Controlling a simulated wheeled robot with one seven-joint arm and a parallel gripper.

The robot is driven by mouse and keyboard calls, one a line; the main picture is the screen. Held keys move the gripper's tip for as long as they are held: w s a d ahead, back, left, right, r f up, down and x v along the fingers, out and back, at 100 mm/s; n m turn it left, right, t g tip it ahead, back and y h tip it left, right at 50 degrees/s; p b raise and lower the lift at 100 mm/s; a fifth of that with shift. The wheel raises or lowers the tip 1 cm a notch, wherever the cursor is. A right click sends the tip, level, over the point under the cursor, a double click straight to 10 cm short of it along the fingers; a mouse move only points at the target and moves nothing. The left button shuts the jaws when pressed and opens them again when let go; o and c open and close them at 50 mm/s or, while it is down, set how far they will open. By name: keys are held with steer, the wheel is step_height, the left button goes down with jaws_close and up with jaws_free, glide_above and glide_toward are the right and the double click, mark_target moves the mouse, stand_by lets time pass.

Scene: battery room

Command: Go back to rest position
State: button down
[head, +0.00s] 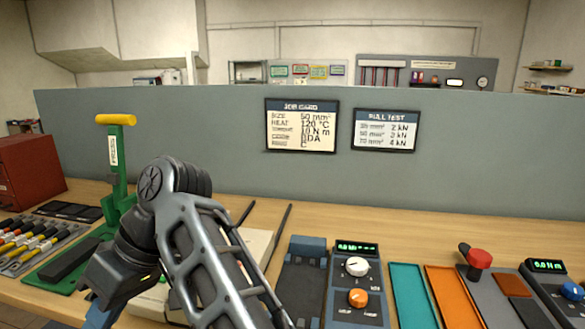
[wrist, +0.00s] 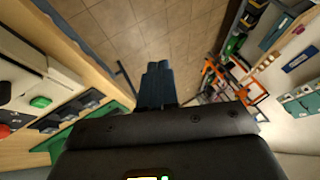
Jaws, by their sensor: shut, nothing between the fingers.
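My gripper (wrist: 157,70) shows in the wrist view with its blue fingers together and nothing between them. Tiled floor lies beyond the fingertips. In the head view my arm rises in front of the bench and bends down at the left, where the gripper (head: 99,314) hangs near the bench's front edge, partly cut off by the frame.
The wooden bench (head: 240,212) carries a green press (head: 118,165) with a yellow handle, a rack of colored-handled tools (head: 30,245), a red cabinet (head: 28,170) and a dial unit (head: 357,290). A grey partition (head: 210,140) stands behind. Orange-framed equipment (wrist: 215,75) stands across the floor.

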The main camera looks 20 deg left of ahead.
steer(key=w+d+f+m+t+y, duration=0.25)
steer(key=d+f+m, duration=0.2)
steer(key=f, duration=0.55)
steer(key=w+d+f+m+t+y, duration=0.1)
steer(key=d+f+m+t+y, duration=0.15)
steer(key=d+f, duration=0.5)
steer(key=s+d+f+m+t, duration=0.1)
steer(key=d+f+m+t, duration=0.3)
steer(key=d, duration=0.4)
steer(key=s+d+f+m+t, duration=0.25)
steer(key=d+f, duration=0.35)
steer(key=d, duration=0.3)
steer(key=s+d+r+m+t+h, duration=0.25)
steer(key=s+d, duration=0.25)
steer(key=d, duration=0.5)
steer(key=s+d+r+m+t+h, duration=0.2)
steer(key=s+d+m+t+h, duration=0.15)
steer(key=d, duration=0.55)
steer(key=s+d+r+t+h, duration=0.1)
steer(key=s+d+r, duration=0.4)
steer(key=r, duration=0.2)
steer(key=s+d+r+t+h, duration=0.2)
steer(key=s+d+r, duration=0.2)
steer(key=r, duration=0.3)
steer(key=shift+s+d+r+h, duration=0.3)
steer(key=shift+s+d+r, duration=0.1)
steer(key=shift+s, duration=0.45)
steer(key=c, duration=1.8)
jaws_free()
steer(key=shift+f, duration=0.1)
